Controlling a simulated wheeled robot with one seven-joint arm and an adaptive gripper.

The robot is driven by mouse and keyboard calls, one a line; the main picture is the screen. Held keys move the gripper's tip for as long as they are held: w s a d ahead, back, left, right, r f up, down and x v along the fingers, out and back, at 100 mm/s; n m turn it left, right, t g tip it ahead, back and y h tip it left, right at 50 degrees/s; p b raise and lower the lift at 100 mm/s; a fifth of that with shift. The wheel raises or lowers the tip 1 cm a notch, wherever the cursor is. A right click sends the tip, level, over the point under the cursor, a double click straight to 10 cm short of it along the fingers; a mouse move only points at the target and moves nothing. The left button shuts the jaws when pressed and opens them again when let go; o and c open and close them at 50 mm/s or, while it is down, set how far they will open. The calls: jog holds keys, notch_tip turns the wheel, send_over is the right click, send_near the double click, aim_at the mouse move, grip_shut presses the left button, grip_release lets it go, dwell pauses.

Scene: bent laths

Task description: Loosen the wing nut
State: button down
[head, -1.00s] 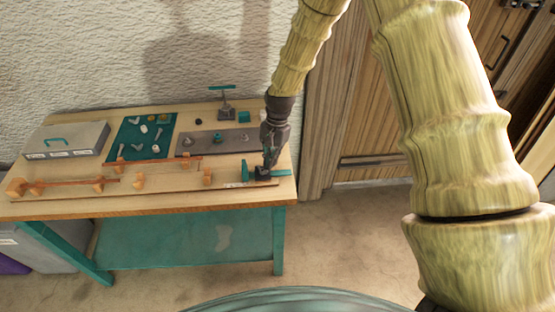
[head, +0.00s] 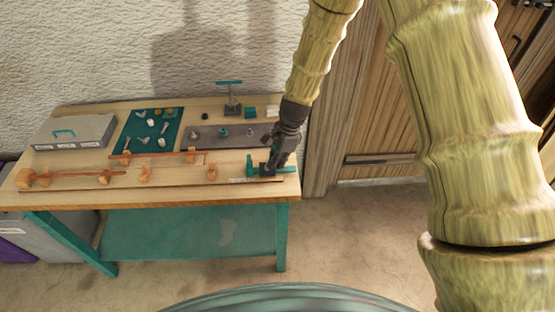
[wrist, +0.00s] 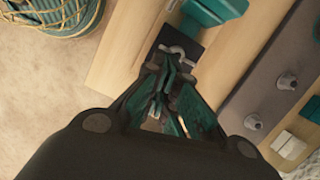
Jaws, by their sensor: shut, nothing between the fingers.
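My gripper (head: 270,166) is at the right front of the bench, low over a dark block (wrist: 192,42) beside a teal clamp piece (head: 250,165). In the wrist view my gripper (wrist: 172,68) has its fingers together with nothing gripped. A small silver curved piece (wrist: 178,52) lies on the dark block just beyond the fingertips. It may be the wing nut, but its shape is partly hidden by the fingers. I cannot tell whether the fingertips touch it. The teal clamp piece also shows in the wrist view (wrist: 215,9).
A grey plate (head: 236,138) with several pegs lies behind my gripper. A teal mat (head: 135,127) with small parts, a grey case (head: 90,130) and a T-handled stand (head: 232,101) stand farther back. Orange blocks with bent laths (head: 85,176) fill the left front.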

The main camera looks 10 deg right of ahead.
jog(key=shift+s+m, duration=0.15)
jog(key=shift+m, duration=0.35)
